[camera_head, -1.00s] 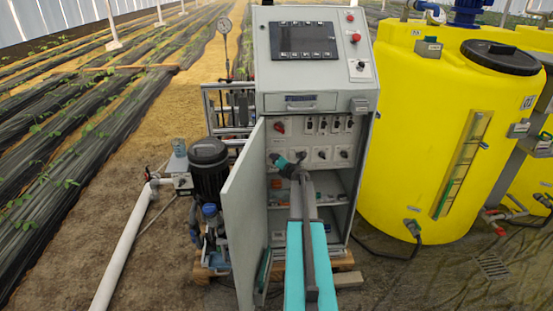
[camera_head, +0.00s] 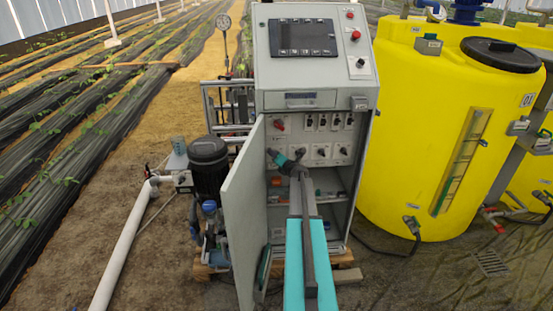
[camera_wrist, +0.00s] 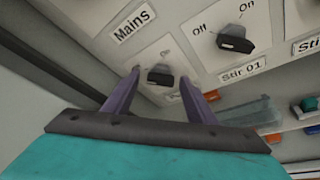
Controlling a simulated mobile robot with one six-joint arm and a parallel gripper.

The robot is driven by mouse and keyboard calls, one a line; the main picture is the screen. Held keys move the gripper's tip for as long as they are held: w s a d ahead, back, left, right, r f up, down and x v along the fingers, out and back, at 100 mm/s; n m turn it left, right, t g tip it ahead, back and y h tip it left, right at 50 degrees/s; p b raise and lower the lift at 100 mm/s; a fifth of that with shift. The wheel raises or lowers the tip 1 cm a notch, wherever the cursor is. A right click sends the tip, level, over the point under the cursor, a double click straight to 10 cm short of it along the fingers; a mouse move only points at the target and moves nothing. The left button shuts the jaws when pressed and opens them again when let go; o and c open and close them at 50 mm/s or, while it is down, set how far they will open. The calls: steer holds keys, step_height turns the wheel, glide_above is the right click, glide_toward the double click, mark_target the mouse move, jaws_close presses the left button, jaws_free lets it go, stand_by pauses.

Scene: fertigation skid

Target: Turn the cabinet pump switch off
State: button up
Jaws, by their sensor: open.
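The cabinet (camera_head: 232,210) stands open, with a row of rotary switches on its inner panel. In the wrist view a black switch knob (camera_wrist: 160,76) sits on a white plate below the "Mains" label (camera_wrist: 133,25). Its own label is mostly hidden behind a finger, so I cannot read that it is the pump switch. My gripper (camera_wrist: 161,100) is open, with one purple finger on each side of this knob. I cannot tell whether they touch it. In the head view my gripper (camera_head: 274,157) is at the left end of the lower switch row. The knob's exact setting is unclear.
The "Stir 01" switch (camera_wrist: 235,40), marked Off and On, is just to the right. A red switch (camera_head: 279,125) is above my gripper. The open cabinet door (camera_head: 243,215) stands close on the left. Shelves with small parts lie below. A yellow tank (camera_head: 400,130) stands to the right.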

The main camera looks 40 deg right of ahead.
steer(key=shift+s, duration=0.1)
steer(key=b+v, duration=0.1)
steer(key=v, duration=1.2)
steer(key=shift+s+a+r, duration=0.15)
steer(key=shift+s+r, duration=0.05)
steer(key=shift+f, duration=0.1)
stand_by(0.8)
